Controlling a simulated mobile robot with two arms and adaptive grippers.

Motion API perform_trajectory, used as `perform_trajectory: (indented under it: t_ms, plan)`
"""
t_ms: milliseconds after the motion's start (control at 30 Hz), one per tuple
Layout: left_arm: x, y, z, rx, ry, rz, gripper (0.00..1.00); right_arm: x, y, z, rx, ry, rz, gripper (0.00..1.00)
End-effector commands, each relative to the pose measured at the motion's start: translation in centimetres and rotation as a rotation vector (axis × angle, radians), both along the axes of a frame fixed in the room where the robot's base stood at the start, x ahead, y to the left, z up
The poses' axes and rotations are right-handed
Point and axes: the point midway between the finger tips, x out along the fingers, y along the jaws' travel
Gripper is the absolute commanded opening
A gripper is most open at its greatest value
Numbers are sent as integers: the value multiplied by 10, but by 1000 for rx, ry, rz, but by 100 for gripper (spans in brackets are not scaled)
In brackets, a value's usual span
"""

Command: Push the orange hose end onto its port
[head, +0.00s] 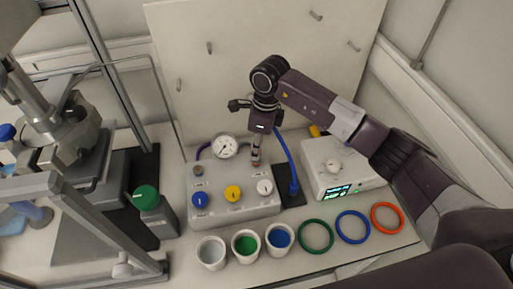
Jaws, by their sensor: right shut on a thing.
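My right gripper (257,148) comes in from the right and points down behind the grey valve box (228,213). It is shut on a small piece with a reddish-brown tip, which I take to be the orange hose end (256,163). The piece is upright at the back edge of the box, right of the gauge (224,146). I cannot tell whether it touches a port. The gripper and arm hide most of any hose behind it. My left gripper is not in view.
The box has blue, yellow and white knobs. A blue hose (284,153) runs down right of the gripper to a dark block. A white instrument (337,167) stands right. Cups and coloured rings (316,236) lie in front; reactor frames stand left.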

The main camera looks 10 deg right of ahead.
Motion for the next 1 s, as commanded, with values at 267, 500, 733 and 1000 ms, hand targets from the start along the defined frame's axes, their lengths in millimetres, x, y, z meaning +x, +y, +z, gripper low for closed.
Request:
perform_trajectory:
  t_ms: [267, 500, 733, 1000]
  plan:
    - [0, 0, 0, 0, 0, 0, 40, 0, 0, 0, 0, 0, 0, 0]
    - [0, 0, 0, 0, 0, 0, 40, 0, 0, 0, 0, -1, -1, 0]
    - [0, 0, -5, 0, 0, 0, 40, 0, -1, -1, -1, -2, -1, 0]
    - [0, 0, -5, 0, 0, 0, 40, 0, 0, 0, 0, -1, -1, 0]
